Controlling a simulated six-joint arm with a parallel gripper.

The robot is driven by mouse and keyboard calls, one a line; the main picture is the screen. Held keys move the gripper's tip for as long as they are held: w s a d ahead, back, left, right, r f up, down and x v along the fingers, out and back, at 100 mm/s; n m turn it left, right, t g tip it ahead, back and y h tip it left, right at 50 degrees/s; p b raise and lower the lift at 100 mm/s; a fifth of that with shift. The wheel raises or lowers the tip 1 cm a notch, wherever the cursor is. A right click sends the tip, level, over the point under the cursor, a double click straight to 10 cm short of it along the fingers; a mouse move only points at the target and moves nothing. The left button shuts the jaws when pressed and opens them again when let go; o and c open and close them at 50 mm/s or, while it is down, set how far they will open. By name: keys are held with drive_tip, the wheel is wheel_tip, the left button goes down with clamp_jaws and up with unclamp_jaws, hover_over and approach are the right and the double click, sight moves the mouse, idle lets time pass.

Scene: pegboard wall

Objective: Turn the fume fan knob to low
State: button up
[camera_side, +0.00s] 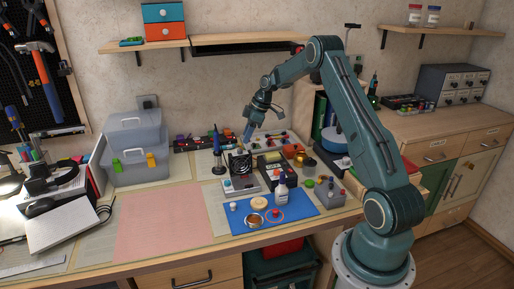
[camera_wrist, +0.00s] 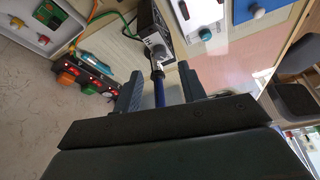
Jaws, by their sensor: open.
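What looks like the fume fan (camera_side: 240,164) is a round black fan on the workbench in the side view. Its knob is too small to make out there. My gripper (camera_side: 246,138) hangs just above and behind the fan, pointing down. In the wrist view my gripper (camera_wrist: 160,76) is open, with its two dark fingers apart. A blue rod-like handle (camera_wrist: 159,92) shows between the fingers; I cannot tell that they touch it. Beyond it is a dark box (camera_wrist: 153,28) with a metallic part at its lower end. I cannot tell which control in this view belongs to the fan.
A soldering iron (camera_side: 217,142) stands upright left of the fan. The pink mat (camera_side: 163,220) is clear.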

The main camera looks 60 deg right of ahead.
sight(240, 150)
drive_tip(key=shift+x, duration=2.95)
clamp_jaws()
